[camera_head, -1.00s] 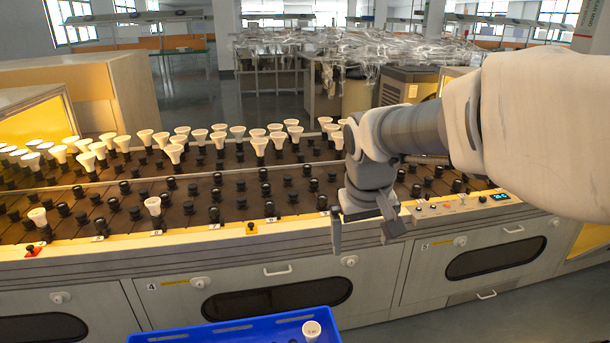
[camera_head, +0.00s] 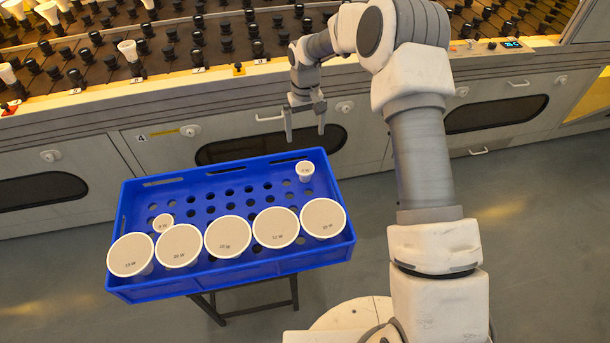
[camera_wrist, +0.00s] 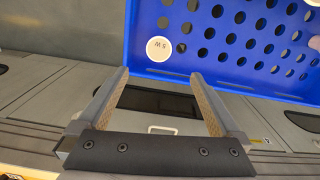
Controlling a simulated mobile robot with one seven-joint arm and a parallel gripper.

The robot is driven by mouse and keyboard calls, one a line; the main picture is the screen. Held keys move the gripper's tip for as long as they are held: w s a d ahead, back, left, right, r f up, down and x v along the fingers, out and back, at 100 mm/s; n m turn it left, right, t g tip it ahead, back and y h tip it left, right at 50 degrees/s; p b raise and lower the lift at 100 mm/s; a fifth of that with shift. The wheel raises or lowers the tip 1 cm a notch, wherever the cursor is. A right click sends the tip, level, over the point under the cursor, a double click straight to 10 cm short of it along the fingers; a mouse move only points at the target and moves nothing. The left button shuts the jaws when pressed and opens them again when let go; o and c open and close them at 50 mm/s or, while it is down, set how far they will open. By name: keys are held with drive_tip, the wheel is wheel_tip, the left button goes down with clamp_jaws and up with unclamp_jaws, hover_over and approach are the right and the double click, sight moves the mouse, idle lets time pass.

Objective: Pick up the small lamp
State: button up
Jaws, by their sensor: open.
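A small white lamp (camera_head: 305,171) stands in the back right corner of a blue crate (camera_head: 340,245). It also shows in the wrist view, where the lamp (camera_wrist: 159,48) has a round face that reads 5 W. A second small lamp (camera_head: 163,222) sits at the crate's left, behind the large lamps. My gripper (camera_head: 305,133) is open and empty, just beyond the crate's back edge. In the wrist view the fingers of my gripper (camera_wrist: 160,76) are spread, and the small lamp is ahead of the gap between them, apart from both.
Several large white lamps (camera_head: 228,236) fill the crate's front row. The crate is on a dark stand (camera_head: 255,310). Behind it is a long rack cabinet (camera_head: 80,150) with dark sockets, some holding lamps. Grey floor is open at the right.

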drive_tip(key=b, duration=0.3)
hover_over(305, 168)
drive_tip(key=f, duration=1.2)
drive_tip(key=shift+s, duration=0.3)
drive_tip(key=shift+w+f+b, duration=0.15)
drive_tip(key=shift+f+b, duration=0.5)
drive_tip(key=shift+f, duration=0.7)
drive_tip(key=shift+w+f+b, duration=0.1)
drive_tip(key=shift+f+b, duration=0.5)
drive_tip(key=shift+f, duration=0.75)
drive_tip(key=shift+r, duration=0.1)
drive_tip(key=c, duration=1.3)
